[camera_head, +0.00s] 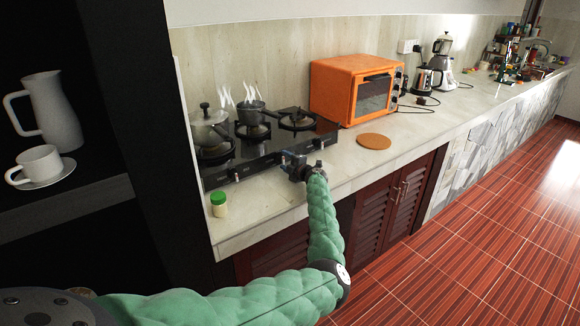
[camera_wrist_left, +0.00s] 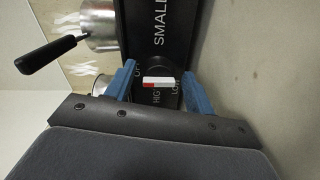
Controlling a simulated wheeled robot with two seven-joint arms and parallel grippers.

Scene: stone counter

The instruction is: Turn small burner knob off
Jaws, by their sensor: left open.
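The black stove (camera_head: 245,163) stands on the counter with its front panel facing me. In the left wrist view, the small burner knob (camera_wrist_left: 158,81) is dark with a white and red bar across it. "SMALL", "OFF", "HIGH" and "LOW" are printed on the panel (camera_wrist_left: 158,40) around it. My left gripper (camera_head: 291,158) is at the right part of the stove's front. In the wrist view its blue fingers (camera_wrist_left: 158,68) are open, one on each side of the knob; I cannot tell whether they touch it. The head view does not show the knob clearly. My right gripper is not in view.
A lidded pot (camera_head: 210,133) and a steaming saucepan (camera_head: 252,113) stand on the stove. An orange oven (camera_head: 335,92) and a round orange mat (camera_head: 374,141) are to the right. A green-lidded jar (camera_head: 219,206) stands near the counter's front edge.

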